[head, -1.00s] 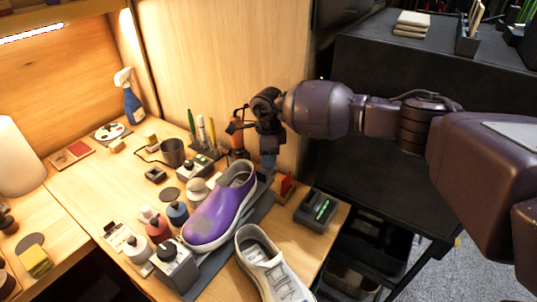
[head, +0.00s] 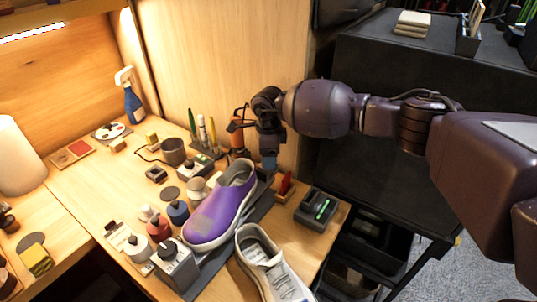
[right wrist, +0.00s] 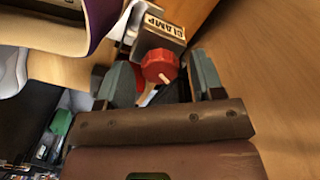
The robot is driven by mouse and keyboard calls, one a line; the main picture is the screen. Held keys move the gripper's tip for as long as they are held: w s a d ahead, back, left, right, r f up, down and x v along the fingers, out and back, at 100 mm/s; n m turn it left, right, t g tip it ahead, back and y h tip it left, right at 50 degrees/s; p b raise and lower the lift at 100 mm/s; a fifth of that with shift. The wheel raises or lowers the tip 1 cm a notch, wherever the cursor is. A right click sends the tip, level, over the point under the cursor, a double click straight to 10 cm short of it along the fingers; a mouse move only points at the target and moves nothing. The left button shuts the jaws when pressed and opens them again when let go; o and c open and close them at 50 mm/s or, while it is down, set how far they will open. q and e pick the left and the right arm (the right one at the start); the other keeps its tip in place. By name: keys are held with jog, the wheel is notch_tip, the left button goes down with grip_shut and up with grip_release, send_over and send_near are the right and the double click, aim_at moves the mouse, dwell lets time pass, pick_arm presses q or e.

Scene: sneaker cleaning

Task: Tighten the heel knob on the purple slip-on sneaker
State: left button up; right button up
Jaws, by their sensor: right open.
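The purple slip-on sneaker (head: 213,218) rests on a dark stand on the bench, toe toward the front, heel toward my right gripper (head: 268,163). In the right wrist view, the sneaker's dark purple edge and pale trim show at top left. The red heel knob (right wrist: 159,66) sits on a grey block marked CLAMP (right wrist: 163,29). My right gripper (right wrist: 163,80) is open, with one finger on each side of the knob; I cannot tell whether they touch it. The knob is hidden in the head view. My left gripper is not in view.
A white sneaker (head: 268,265) stands close in front. Bottles, such as a red one (head: 158,229), and a grey box (head: 175,265) crowd the left side. The wooden wall (head: 235,70) is close behind my gripper.

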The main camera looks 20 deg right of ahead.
notch_tip(320, 180, up, 11)
jog(key=p, duration=0.1)
dwell(0.4)
jog(key=shift+s+f, duration=0.1)
jog(key=shift+f, duration=0.1)
